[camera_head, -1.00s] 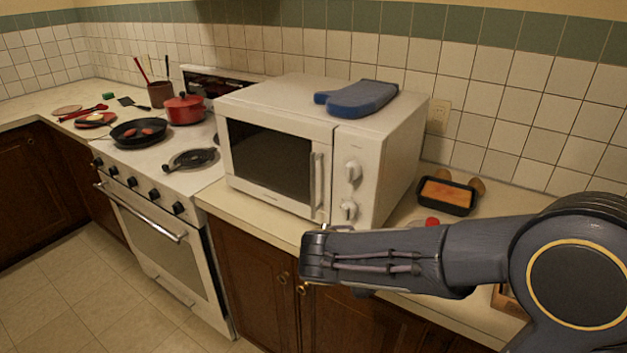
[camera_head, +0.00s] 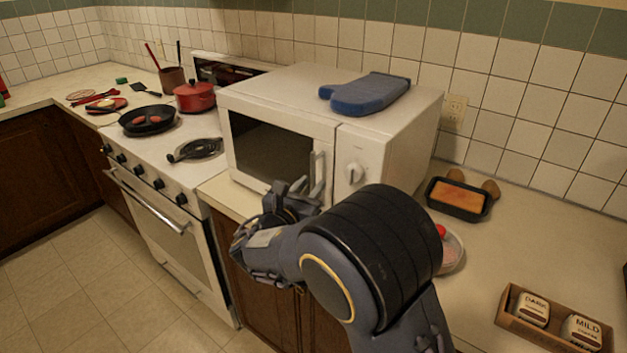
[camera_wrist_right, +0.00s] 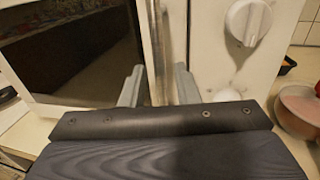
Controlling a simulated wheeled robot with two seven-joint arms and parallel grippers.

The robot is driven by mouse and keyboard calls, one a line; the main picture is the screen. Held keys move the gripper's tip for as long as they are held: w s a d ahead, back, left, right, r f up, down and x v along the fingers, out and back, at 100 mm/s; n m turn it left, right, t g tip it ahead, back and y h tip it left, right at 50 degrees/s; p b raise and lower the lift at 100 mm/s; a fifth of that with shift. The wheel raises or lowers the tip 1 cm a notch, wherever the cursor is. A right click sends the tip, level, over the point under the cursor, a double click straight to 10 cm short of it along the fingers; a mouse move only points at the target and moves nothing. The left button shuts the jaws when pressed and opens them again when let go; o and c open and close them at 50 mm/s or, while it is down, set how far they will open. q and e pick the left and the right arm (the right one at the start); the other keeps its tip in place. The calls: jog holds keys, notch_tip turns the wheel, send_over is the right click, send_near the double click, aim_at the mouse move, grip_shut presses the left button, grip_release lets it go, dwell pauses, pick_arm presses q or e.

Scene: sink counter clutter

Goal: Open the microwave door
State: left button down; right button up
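The white microwave (camera_head: 385,140) stands on the counter with its dark-windowed door (camera_head: 270,150) closed. The door's vertical handle (camera_head: 318,170) is at the door's right edge, beside the control knob (camera_head: 354,173). My right gripper (camera_head: 298,190) is in front of the lower part of the handle, and my wrist hides the microwave's lower right front. In the right wrist view my gripper (camera_wrist_right: 160,85) is open, one finger on each side of the handle (camera_wrist_right: 158,45). I cannot tell whether either finger touches it. My left gripper is not in view.
A blue oven mitt (camera_head: 366,94) lies on the microwave. The stove (camera_head: 165,165) with a black pan (camera_head: 147,119) and red pot (camera_head: 195,97) is left. A loaf pan (camera_head: 458,199), a bowl (camera_head: 452,252) and a box of jars (camera_head: 553,318) are on the right counter.

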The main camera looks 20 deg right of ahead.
jog(key=shift+x, duration=1.05)
jog(key=shift+c, duration=0.5)
grip_shut()
